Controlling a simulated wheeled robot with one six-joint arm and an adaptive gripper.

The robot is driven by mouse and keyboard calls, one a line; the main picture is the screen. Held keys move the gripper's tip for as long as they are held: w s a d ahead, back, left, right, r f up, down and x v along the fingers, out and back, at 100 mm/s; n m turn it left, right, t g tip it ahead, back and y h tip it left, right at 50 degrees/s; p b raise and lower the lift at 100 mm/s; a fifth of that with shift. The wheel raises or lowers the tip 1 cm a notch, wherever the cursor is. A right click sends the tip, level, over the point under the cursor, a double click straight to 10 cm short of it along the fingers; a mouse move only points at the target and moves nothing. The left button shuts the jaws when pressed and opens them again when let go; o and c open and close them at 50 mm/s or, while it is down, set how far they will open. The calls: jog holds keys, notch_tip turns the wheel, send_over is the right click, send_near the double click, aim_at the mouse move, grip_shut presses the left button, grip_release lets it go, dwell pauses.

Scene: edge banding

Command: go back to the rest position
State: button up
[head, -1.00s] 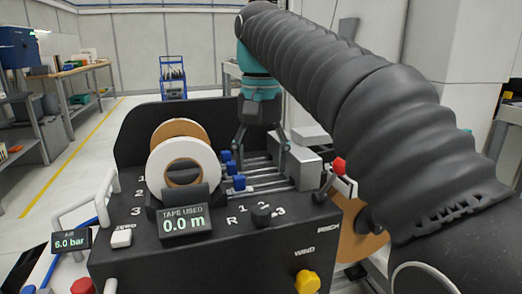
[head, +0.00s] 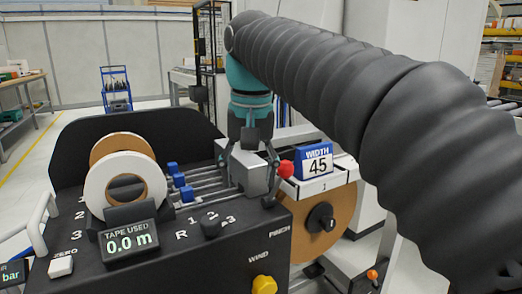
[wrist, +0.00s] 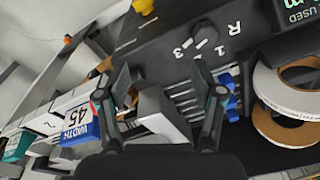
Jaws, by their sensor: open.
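My gripper (head: 249,165) is open, above the black console (head: 75,225). In the head view its fingers point down around a grey metal block (head: 258,178) at the end of several slim rails with blue sliders (head: 180,180). In the wrist view my gripper (wrist: 170,105) has its two dark fingers spread, with the grey block (wrist: 163,115) seen between them. Whether a finger touches the block I cannot tell. My arm reaches in from the right of the head view.
Tape rolls (head: 125,185) stand on the console's left, by a display (head: 130,240) reading 0.0 m. A red knob (head: 286,169) is close right of my gripper. A blue WIDTH 45 sign (head: 316,163) and a brown roll (head: 322,222) are further right. Open floor lies at the back left.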

jog(key=s+d+f+t, duration=0.2)
jog(key=s+d+f, duration=0.5)
jog(key=d+f, duration=0.3)
jog(key=s+d+f+m+t, duration=0.1)
jog(key=s+d+f+t, duration=0.1)
jog(key=s+d+f, duration=0.5)
notch_tip(320, 180, down, 5)
jog(key=d, duration=0.2)
jog(key=shift+s+d+t+h, duration=0.3)
jog(key=shift+s+d, duration=0.05)
